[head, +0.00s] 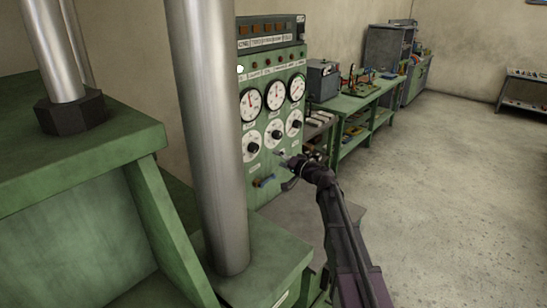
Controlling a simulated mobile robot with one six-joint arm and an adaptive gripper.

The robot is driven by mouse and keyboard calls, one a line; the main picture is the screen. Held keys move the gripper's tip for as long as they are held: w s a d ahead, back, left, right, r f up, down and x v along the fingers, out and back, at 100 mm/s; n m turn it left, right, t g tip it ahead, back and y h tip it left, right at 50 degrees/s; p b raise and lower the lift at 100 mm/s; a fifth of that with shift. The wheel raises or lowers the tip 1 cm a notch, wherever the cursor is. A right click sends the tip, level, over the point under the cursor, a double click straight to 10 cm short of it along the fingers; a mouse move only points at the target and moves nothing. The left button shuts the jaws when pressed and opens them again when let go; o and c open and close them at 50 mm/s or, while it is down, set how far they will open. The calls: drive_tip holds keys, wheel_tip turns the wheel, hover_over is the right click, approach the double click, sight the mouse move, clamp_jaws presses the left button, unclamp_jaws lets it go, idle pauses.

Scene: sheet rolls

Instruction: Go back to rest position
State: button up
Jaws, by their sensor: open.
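My gripper (288,170) is in front of the lower part of a green control panel (262,82), at the end of my dark arm, which reaches up from the bottom right. The gripper is small in the view, open, and I see nothing held in it. The panel carries several round white gauges and dials and a row of orange-brown squares on its top box. I cannot tell whether the gripper touches the panel.
A thick steel column (212,130) and a green machine frame (75,160) fill the left side, close to the panel. Green workbenches (358,104) with tools line the back wall. The concrete floor (450,190) at right is clear.

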idle(0.4)
drive_tip(key=s+d+f+n+g+h, duration=0.25)
drive_tip(key=s+f, duration=0.35)
drive_tip(key=s, duration=0.3)
drive_tip(key=s+d+f+n+g+h, duration=0.1)
drive_tip(key=s+d+f+g+h, duration=0.2)
drive_tip(key=s+f, duration=0.4)
drive_tip(key=s+d+f+g+h, duration=0.2)
drive_tip(key=s+d+h, duration=0.2)
drive_tip(key=s, duration=0.5)
drive_tip(key=s+d+f+m+g+h, duration=0.1)
drive_tip(key=s+d+f+g+h, duration=0.2)
drive_tip(key=s+d, duration=0.5)
drive_tip(key=shift+s+d+f+h, duration=0.35)
drive_tip(key=shift+s+h, duration=0.25)
drive_tip(key=shift+h, duration=0.25)
drive_tip(key=shift+m+g, duration=0.25)
